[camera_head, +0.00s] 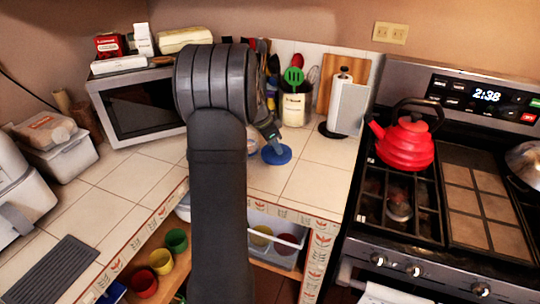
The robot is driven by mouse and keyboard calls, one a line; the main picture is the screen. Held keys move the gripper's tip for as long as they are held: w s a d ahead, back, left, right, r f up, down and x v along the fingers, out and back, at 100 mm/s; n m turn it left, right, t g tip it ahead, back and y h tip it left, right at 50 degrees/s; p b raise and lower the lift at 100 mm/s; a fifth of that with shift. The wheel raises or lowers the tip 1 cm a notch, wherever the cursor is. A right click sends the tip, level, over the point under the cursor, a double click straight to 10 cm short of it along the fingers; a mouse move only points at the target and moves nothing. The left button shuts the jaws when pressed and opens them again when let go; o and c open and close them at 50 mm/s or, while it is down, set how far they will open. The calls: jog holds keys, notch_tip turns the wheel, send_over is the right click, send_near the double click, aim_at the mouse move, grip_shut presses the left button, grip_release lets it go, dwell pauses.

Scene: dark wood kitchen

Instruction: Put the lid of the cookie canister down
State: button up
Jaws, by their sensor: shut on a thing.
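The blue round lid (277,155) is over the tiled counter, just right of my arm. My gripper (272,142) reaches down to it from behind my arm and is shut on it. Whether the lid touches the counter or hangs a little above it, I cannot tell. A pale rounded thing (253,146) shows at the arm's right edge, left of the lid. It may be the cookie canister, but my arm hides most of it.
A utensil crock (294,109) and a paper towel holder (348,108) stand behind the lid. A red kettle (405,145) is on the stove to the right. A microwave (140,108) is at the left. The tiled counter (318,180) right of the lid is clear.

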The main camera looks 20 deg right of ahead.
aim_at(268, 151)
jog(key=shift+w+a+f, duration=0.5)
jog(key=shift+w+f, duration=0.25)
jog(key=shift+w, duration=0.15)
jog(key=shift+f, duration=1.85)
jog(key=shift+f, duration=0.2)
jog(key=o, duration=0.9)
jog(key=shift+o, duration=0.2)
jog(key=shift+r, duration=0.1)
jog(key=v, duration=1.2)
